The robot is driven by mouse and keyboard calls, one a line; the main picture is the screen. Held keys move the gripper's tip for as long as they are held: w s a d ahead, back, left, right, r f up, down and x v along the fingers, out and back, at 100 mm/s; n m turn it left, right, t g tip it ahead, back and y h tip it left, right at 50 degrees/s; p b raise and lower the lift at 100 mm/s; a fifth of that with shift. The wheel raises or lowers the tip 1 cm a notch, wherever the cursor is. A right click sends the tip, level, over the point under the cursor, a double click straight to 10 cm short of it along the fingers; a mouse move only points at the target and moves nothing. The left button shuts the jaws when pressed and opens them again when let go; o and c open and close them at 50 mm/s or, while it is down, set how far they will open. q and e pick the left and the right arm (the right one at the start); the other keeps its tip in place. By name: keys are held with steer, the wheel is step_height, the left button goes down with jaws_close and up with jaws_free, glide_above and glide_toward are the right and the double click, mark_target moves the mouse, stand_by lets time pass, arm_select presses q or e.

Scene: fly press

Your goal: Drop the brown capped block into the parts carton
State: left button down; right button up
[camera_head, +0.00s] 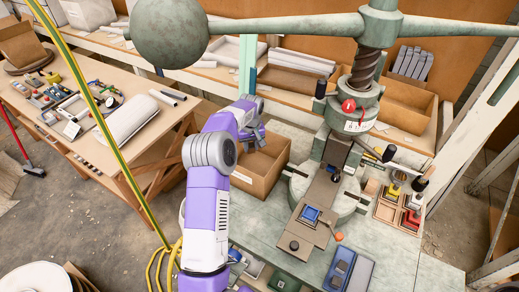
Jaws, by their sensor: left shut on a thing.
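My left arm is purple and grey, and its gripper (258,132) is over the back part of an open brown carton (262,184), probably the parts carton. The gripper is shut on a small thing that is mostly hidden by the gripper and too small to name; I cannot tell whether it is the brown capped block. The carton stands on the pale green bench, left of the fly press (355,125). My right gripper is not in view.
The press's heavy ball (168,32) and arm hang across the top. A brown slide with a blue piece (311,214) lies before the press. Trays with yellow and red pieces (410,218) stand right of it. A blue box (348,270) sits at the bench front.

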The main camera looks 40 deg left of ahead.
mark_target(251, 152)
arm_select(q)
step_height(251, 152, down, 5)
steer(key=b, duration=0.3)
steer(key=shift+w+r, duration=0.1)
steer(key=shift+r, duration=0.1)
step_height(251, 152, down, 10)
steer(key=shift+r+b, duration=0.1)
steer(key=shift+b, duration=0.65)
steer(key=shift+f+b, duration=0.5)
steer(key=shift+f, duration=0.15)
steer(key=c, duration=0.8)
jaws_free()
steer(key=shift+r, duration=0.1)
